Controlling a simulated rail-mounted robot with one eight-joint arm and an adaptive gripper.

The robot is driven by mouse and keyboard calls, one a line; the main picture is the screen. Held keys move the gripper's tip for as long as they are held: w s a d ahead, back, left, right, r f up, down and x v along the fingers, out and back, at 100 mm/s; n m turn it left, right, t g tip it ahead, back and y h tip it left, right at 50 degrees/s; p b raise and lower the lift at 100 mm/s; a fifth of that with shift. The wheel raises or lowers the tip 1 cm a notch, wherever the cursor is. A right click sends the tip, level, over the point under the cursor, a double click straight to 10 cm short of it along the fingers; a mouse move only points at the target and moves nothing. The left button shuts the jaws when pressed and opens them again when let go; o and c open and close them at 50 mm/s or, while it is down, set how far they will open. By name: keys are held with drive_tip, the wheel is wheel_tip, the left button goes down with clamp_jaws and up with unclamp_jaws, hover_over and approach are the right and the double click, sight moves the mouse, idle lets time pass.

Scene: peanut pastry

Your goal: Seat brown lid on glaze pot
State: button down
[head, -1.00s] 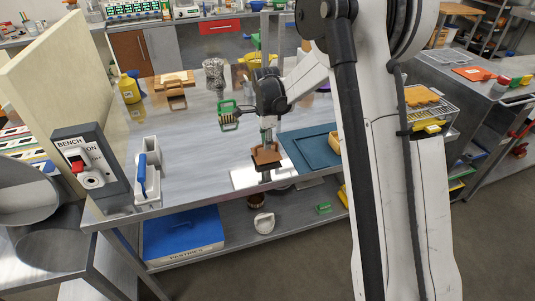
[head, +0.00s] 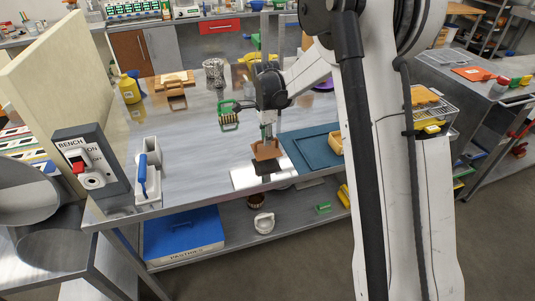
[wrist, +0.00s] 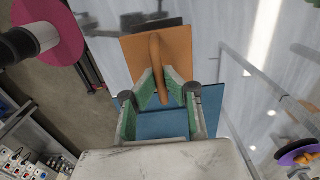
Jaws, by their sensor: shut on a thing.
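The brown lid (head: 265,150) is a square plate with an upright handle, held above a white plate (head: 245,178) at the bench's front edge. My gripper (head: 267,133) is above the lid. In the wrist view, my gripper (wrist: 168,88) is shut on the curved handle of the lid (wrist: 175,45), with a green-edged finger on each side. A dark square thing (head: 270,168) shows just below the lid, over the white plate. I cannot tell whether it is part of the glaze pot. The lid seems apart from it. I cannot clearly identify the glaze pot.
A blue tray (head: 310,155) lies right of the lid. A grey holder with a blue handle (head: 148,180), yellow bottle (head: 130,88) and metal canister (head: 214,72) stand on the bench. The left-middle bench is clear.

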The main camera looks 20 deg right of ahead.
drive_tip(key=shift+r+p, duration=0.35)
drive_tip(key=shift+r, duration=1)
drive_tip(key=shift+s+n, duration=0.35)
drive_tip(key=shift+n, duration=0.15)
drive_tip(key=s+n+b, duration=0.3)
drive_tip(key=s+n, duration=0.8)
drive_tip(key=n, duration=0.5)
drive_tip(key=shift+r+b, duration=0.25)
drive_tip(key=shift+b, duration=0.1)
drive_tip(key=shift+w, duration=0.1)
